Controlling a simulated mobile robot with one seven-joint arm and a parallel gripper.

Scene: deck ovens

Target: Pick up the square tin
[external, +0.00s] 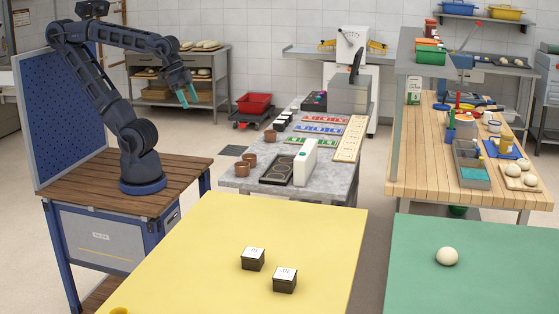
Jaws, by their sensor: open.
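I cannot tell for sure which thing is the square tin. Two small square dark boxes with white, marked tops sit on the yellow table: one box (252,259) towards the back left and another box (285,279) to its front right. They stand apart and upright. My gripper (187,97) has teal fingertips and hangs open and empty in the air, pointing down, well away from both boxes. The gap between its fingers is small in this view.
My arm stands on a wooden-topped bench (90,185). A grey table (230,183) holds brown cups, coloured cards and a white upright block (305,163). A pale ball (447,257) lies on the green table (500,285). The yellow table (200,260) is mostly clear.

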